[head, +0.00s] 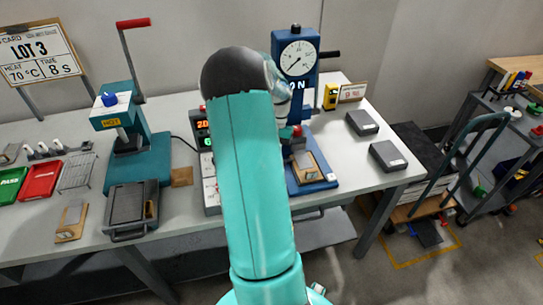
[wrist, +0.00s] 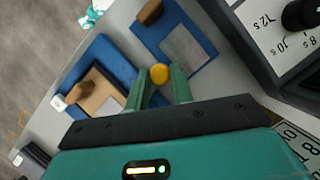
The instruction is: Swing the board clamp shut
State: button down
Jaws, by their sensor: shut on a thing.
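In the wrist view my gripper (wrist: 159,80) is shut on a round yellow knob (wrist: 160,73), held between the teal fingertips. The knob is beside the near corner of a blue plate (wrist: 203,62) with a grey panel (wrist: 188,45) and a brown block (wrist: 150,12); it looks like the board clamp, but the hinge and its angle cannot be made out. In the head view my arm hides the gripper and the knob.
The blue dial gauge stand (head: 299,60) rises behind my arm, with a tan-framed board (head: 307,167) on its base. A teal press (head: 138,150) stands left. Two dark boxes (head: 362,122) (head: 388,155) lie right. A dark dial box (wrist: 280,45) is close on the wrist view's right.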

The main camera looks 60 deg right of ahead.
jog(key=c, duration=1.2)
grip_release()
jog(key=shift+c, duration=0.2)
jog(key=shift+r, duration=0.6)
jog(key=r, duration=0.2)
jog(key=shift+s+a+r, duration=0.1)
jog(key=shift+a+r, duration=0.1)
jog(key=shift+r, duration=0.2)
jog(key=s+a+r, duration=0.7)
jog(key=a+r, duration=0.2)
jog(key=a, duration=0.2)
jog(key=shift+s+a, duration=0.15)
jog(key=shift+s, duration=0.1)
